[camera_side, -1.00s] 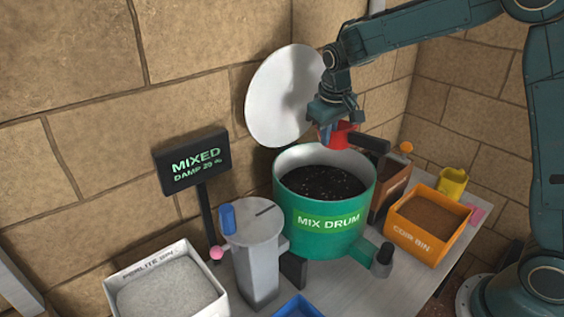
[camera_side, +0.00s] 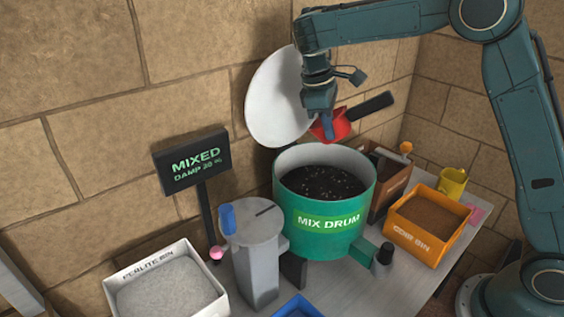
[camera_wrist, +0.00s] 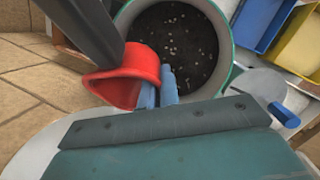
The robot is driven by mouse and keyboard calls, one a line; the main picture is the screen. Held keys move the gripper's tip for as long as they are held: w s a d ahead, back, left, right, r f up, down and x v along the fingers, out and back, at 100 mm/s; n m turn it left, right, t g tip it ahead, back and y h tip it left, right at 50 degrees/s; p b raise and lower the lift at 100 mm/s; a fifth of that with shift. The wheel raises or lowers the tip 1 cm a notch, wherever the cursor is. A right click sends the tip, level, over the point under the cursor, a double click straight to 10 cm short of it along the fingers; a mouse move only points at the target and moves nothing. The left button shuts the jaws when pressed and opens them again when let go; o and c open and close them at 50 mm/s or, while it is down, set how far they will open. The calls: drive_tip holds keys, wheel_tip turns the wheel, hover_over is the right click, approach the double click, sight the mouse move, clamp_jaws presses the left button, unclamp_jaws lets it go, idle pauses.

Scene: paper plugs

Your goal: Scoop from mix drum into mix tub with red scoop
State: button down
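The green mix drum (camera_side: 330,222) stands mid-table, open, with dark speckled mix (camera_side: 322,185) inside. It also shows in the wrist view (camera_wrist: 228,40). My gripper (camera_side: 327,128) is above the drum's back rim, its blue fingers closed at the red scoop (camera_side: 338,122). The scoop's dark handle (camera_side: 370,104) slants up to the right. In the wrist view the red scoop (camera_wrist: 122,80) is beside the blue fingers (camera_wrist: 160,90), near the drum's rim. Its contents cannot be seen clearly. A blue container (camera_side: 298,307), cut off at the bottom edge, may be the mix tub; no label shows.
A white lid (camera_side: 270,100) stands raised behind the drum. A grey post with a blue knob (camera_side: 257,255) and a sign (camera_side: 190,158) are left of it. The perlite bin (camera_side: 165,285) is front left. The orange coir bin (camera_side: 430,225) and yellow cup (camera_side: 453,182) are right.

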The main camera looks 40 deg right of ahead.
drive_tip(key=shift+s+a+r+n+g+h, duration=0.15)
drive_tip(key=shift+a+n+g+h, duration=0.3)
drive_tip(key=shift+a+n, duration=0.65)
drive_tip(key=shift+a, duration=0.25)
drive_tip(key=shift+f, duration=0.35)
drive_tip(key=w+a+f, duration=0.2)
drive_tip(key=w+f, duration=0.1)
drive_tip(key=f, duration=1.2)
drive_tip(key=shift+t, duration=0.35)
idle(1.0)
drive_tip(key=shift+a+y, duration=0.1)
drive_tip(key=shift+y, duration=0.25)
